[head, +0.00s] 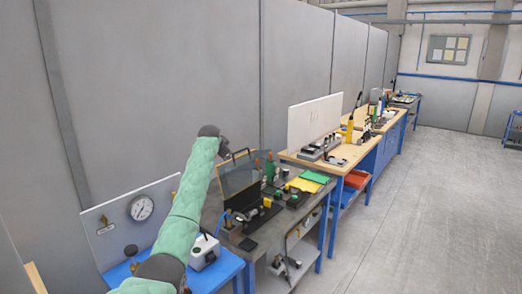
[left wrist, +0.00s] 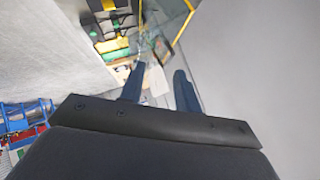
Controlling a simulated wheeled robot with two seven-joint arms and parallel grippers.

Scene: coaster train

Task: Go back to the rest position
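My left arm, in a green sleeve, rises from the bottom of the head view. Its dark end, with my left gripper (head: 224,148), is raised in front of the grey wall, near a clear panel with a dark frame (head: 239,174). The fingers are too small to read there. In the left wrist view the two dark blue fingers of the left gripper (left wrist: 159,70) stand apart, and I see nothing held between them. My right gripper is in neither view.
A grey bench (head: 262,232) with bottles and a yellow cloth (head: 304,185) stands below the arm. A blue table with a gauge board (head: 112,238) is at left. Wooden benches (head: 352,152) run along the grey wall (head: 160,90). The floor (head: 430,220) at right is clear.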

